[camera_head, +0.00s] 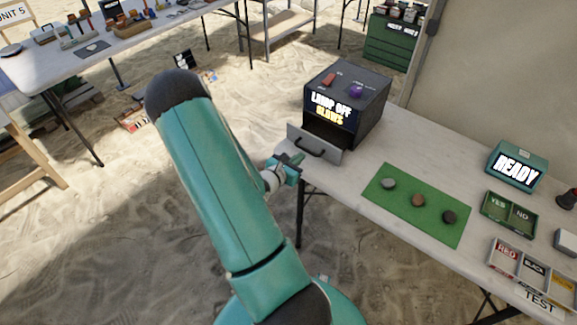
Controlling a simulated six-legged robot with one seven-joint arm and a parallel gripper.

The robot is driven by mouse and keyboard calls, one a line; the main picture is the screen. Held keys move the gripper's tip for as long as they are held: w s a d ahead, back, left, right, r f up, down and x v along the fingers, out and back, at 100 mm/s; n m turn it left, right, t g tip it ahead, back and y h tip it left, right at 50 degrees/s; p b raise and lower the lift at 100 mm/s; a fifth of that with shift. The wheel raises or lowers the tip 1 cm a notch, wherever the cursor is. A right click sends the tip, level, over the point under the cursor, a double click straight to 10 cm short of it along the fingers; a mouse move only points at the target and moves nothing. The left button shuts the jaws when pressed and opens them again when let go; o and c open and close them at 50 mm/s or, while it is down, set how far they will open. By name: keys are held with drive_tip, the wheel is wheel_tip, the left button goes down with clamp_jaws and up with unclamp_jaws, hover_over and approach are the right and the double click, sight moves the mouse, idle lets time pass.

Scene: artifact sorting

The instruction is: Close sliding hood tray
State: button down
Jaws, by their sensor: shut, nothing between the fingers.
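The sliding tray (318,150) is a grey drawer with a dark handle, pulled out of the front of the dark hood box (371,105). The box stands on the white table and has a lit text panel, a red control and a purple knob on top. The tray's inside is mostly hidden behind its front panel. My gripper (296,160) is shut and empty, just left of the tray's front, close to the handle. I cannot tell whether it touches the tray. My teal arm reaches up from the bottom of the view.
A green mat (416,205) with three small stones lies right of the tray on the white table (360,165). Further right are a READY display (517,166), a YES/NO tray (509,215) and a labelled bin row (531,267). Sand is open left of the table.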

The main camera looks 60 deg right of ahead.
sight(315, 142)
drive_tip(key=shift+x, duration=1.15)
drive_tip(key=x, duration=0.3)
drive_tip(key=r+x, duration=0.1)
drive_tip(key=x, duration=0.2)
drive_tip(key=r+x, duration=0.1)
drive_tip(key=x, duration=0.2)
drive_tip(key=shift+s+d+f, duration=0.1)
drive_tip(key=shift+d, duration=0.1)
drive_tip(key=shift+s+d, duration=0.1)
drive_tip(key=shift+d, duration=0.1)
